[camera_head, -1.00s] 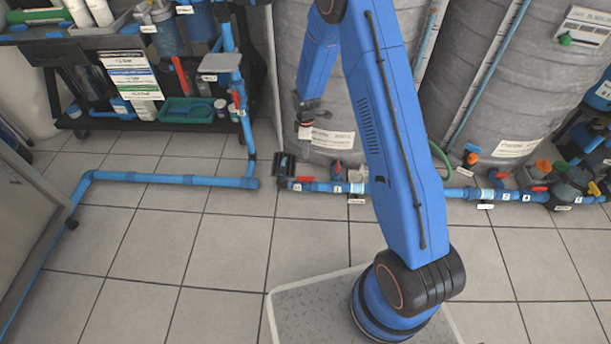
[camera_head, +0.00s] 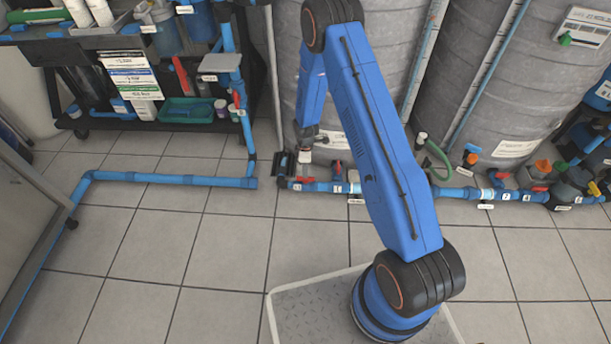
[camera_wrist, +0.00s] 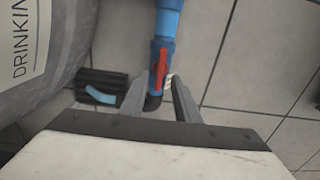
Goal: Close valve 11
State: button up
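A valve with a red handle (camera_head: 303,180) sits on the blue pipe near its left end in the head view. A small white label there is too small to read for certain. In the wrist view the red handle (camera_wrist: 160,68) lies roughly along the blue pipe. My gripper (camera_wrist: 156,82) is open, its two grey fingers apart, with the lower part of the handle appearing between the tips. I cannot tell whether they touch it. In the head view my gripper (camera_head: 306,155) is above the valve, pointing down.
A large grey tank (camera_head: 370,60) stands close behind the pipe. A black fitting (camera_wrist: 100,88) lies left of the valve in the wrist view. More valves (camera_head: 480,180) line the pipe to the right. The tiled floor (camera_head: 180,260) in front is clear.

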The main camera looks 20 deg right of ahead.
jog(key=shift+f, duration=2.35)
grip_shut()
